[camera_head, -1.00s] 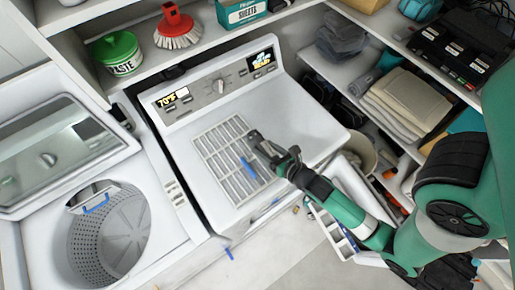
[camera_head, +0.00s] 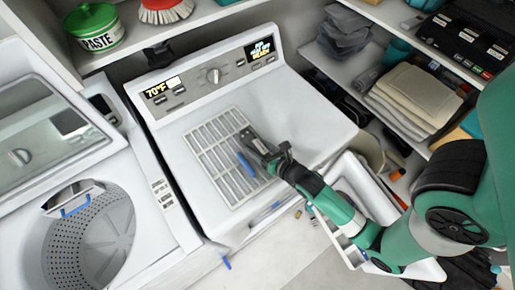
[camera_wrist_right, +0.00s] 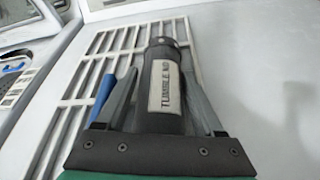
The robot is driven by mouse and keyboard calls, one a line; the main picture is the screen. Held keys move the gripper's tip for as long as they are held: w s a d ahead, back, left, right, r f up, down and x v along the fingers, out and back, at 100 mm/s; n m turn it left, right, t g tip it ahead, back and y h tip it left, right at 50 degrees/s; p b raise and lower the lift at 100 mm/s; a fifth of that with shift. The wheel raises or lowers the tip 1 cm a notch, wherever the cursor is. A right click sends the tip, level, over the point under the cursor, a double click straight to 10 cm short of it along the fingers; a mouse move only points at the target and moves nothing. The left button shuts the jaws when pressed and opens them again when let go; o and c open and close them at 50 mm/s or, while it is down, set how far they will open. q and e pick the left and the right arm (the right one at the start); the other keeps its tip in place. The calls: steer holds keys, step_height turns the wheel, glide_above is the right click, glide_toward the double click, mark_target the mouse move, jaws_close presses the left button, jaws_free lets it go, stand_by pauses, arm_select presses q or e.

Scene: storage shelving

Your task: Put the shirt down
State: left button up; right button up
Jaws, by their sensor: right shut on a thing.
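My right gripper (camera_head: 262,150) reaches in from the right over the white slatted rack (camera_head: 212,171) on top of the dryer. In the right wrist view, its two grey fingers are shut on a dark cylindrical thing (camera_wrist_right: 165,55) with a narrower top and a pale label that seems to read "TUMBLE NO". It is over the rack; I cannot tell whether it touches it. I recognise no shirt in these views. A blue slim thing (camera_head: 246,164) is beside the fingers and also shows in the right wrist view (camera_wrist_right: 103,96). My left gripper is out of view.
An open washer (camera_head: 90,240) stands to the left of the dryer (camera_head: 300,112). Shelves at the right hold folded cloths (camera_head: 415,95) and dark equipment (camera_head: 465,40). The dryer top right of the rack is clear.

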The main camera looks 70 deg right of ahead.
steer(key=o, duration=1.5)
steer(key=shift+s+a+r, duration=0.1)
steer(key=shift+s+a, duration=0.05)
steer(key=shift+s, duration=0.05)
steer(key=v, duration=1)
steer(key=shift+s+a+b, duration=0.15)
steer(key=shift+s+b, duration=0.05)
steer(key=shift+b, duration=0.15)
steer(key=shift+s+a+r, duration=0.15)
steer(key=shift+s+r, duration=0.2)
steer(key=shift+s, duration=0.1)
